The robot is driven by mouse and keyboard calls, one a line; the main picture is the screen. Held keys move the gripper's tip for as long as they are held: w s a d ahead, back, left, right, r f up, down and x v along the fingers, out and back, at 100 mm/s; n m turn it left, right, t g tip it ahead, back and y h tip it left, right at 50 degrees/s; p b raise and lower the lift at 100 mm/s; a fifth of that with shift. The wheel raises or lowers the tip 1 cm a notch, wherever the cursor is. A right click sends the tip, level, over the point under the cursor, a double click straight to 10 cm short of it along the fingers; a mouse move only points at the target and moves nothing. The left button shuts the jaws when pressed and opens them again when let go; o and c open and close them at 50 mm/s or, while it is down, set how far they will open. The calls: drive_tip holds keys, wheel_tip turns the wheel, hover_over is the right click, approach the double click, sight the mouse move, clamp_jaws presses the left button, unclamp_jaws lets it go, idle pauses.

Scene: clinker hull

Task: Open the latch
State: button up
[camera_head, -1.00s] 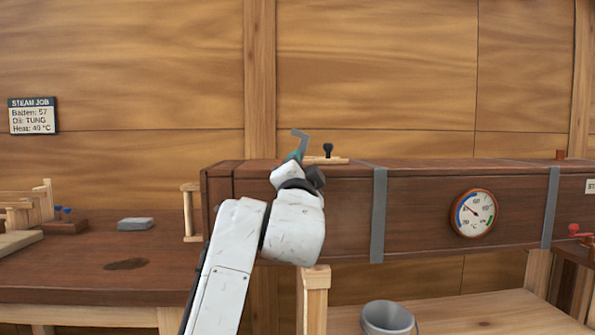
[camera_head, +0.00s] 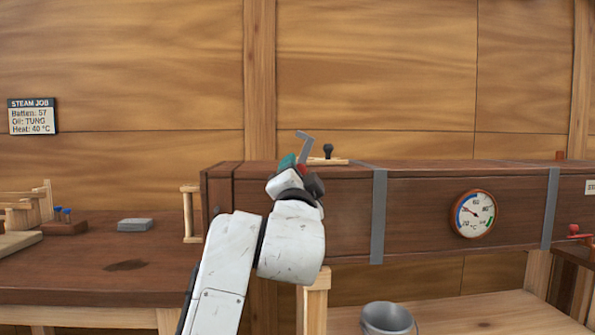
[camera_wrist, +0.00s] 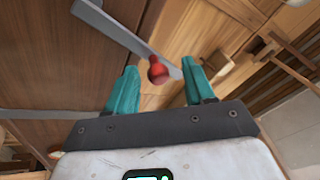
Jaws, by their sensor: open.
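The latch is a flat grey metal bar (camera_wrist: 115,30) with a red knob (camera_wrist: 157,70) in the wrist view. The bar runs diagonally in front of the wooden box. My gripper (camera_wrist: 160,67) is open, with one teal finger on each side of the red knob; I cannot tell whether either touches it. In the head view the grey bar (camera_head: 305,146) sticks up past my gripper (camera_head: 293,162) at the box's left end, and its upper end is bent. My wrist hides most of the knob and the latch's mounting.
The long dark wooden steam box (camera_head: 420,200) has grey straps and a round dial (camera_head: 474,213). A small black knob (camera_head: 328,149) stands on its top. A bucket (camera_head: 387,318) sits below. The bench (camera_head: 75,265) at left holds a grey block (camera_head: 135,224).

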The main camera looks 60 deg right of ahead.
drive_tip(key=v, duration=0.8)
idle(0.4)
drive_tip(key=w+a+f+n+g+y, duration=0.1)
drive_tip(key=a+f+n+y, duration=0.4)
drive_tip(key=f, duration=1.3)
drive_tip(key=w+a+f+n+y, duration=0.1)
drive_tip(key=w+f+n+y, duration=0.1)
drive_tip(key=f+n+y, duration=0.95)
drive_tip(key=s+a+f+n+g+y, duration=0.1)
drive_tip(key=s+a+f+n+g, duration=0.3)
drive_tip(key=s+f, duration=0.9)
drive_tip(key=s+a+f+n+g+y, duration=0.15)
drive_tip(key=s+a+f+g, duration=0.45)
drive_tip(key=s+f, duration=0.75)
drive_tip(key=w+r+p, duration=0.3)
drive_tip(key=r+p, duration=1.8)
drive_tip(key=p, duration=0.2)
drive_tip(key=shift+a+r+n+t+h, duration=0.3)
drive_tip(key=shift+r+t, duration=0.1)
